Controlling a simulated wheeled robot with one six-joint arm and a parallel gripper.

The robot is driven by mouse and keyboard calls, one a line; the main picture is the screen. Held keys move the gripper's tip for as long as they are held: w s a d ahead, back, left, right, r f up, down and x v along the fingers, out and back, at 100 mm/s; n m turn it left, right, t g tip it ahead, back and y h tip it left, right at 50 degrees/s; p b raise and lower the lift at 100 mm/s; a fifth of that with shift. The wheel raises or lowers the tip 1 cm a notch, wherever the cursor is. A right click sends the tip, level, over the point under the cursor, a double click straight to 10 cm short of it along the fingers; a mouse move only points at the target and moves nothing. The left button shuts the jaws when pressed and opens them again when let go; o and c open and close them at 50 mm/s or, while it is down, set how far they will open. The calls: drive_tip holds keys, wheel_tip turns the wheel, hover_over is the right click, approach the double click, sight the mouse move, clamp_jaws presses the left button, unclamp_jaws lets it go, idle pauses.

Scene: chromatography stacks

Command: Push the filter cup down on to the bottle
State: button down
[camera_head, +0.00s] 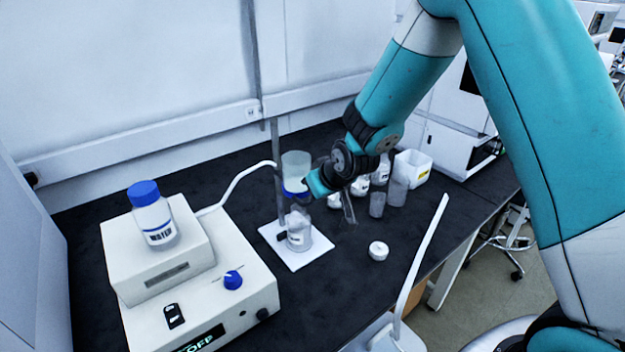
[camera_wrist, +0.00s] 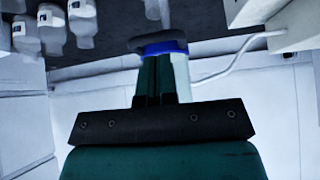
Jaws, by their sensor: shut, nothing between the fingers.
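The filter cup (camera_head: 295,163) is a clear, pale cylinder with a blue band at its lower end. It stands upright beside a thin metal rod, above the bottle (camera_head: 299,232) on a white base plate. My gripper (camera_head: 308,187) is at the right of the cup, level with the blue band. In the wrist view my gripper (camera_wrist: 158,62) shows its green fingers together and empty, their tips at the blue band. The cup (camera_wrist: 181,78) is partly hidden behind them, and a dark ring lies at the band.
A white instrument (camera_head: 240,275) carrying a blue-capped bottle (camera_head: 152,220) stands at left. Several bottles and a white box (camera_head: 413,168) stand behind and right of my gripper. A white cap (camera_head: 378,250) lies on the bench, with clear dark surface around it.

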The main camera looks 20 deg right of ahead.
wheel_tip(320, 180, up, 12)
drive_tip(key=g+h+p, duration=0.1)
drive_tip(key=g+p, duration=0.4)
drive_tip(key=shift+w+a+r+n, duration=0.15)
drive_tip(key=shift+w+r+n, duration=0.15)
drive_tip(key=shift+w, duration=0.1)
drive_tip(key=shift+f, duration=0.15)
drive_tip(key=p+x, duration=0.1)
drive_tip(key=x, duration=0.3)
drive_tip(key=p+x, duration=0.2)
drive_tip(key=x, duration=0.2)
drive_tip(key=s+p+x, duration=0.1)
drive_tip(key=p+x, duration=0.1)
drive_tip(key=x, duration=0.2)
drive_tip(key=shift+d+f, duration=0.25)
drive_tip(key=shift+d, duration=0.05)
drive_tip(key=shift+f+p, duration=0.35)
drive_tip(key=shift+f, duration=0.35)
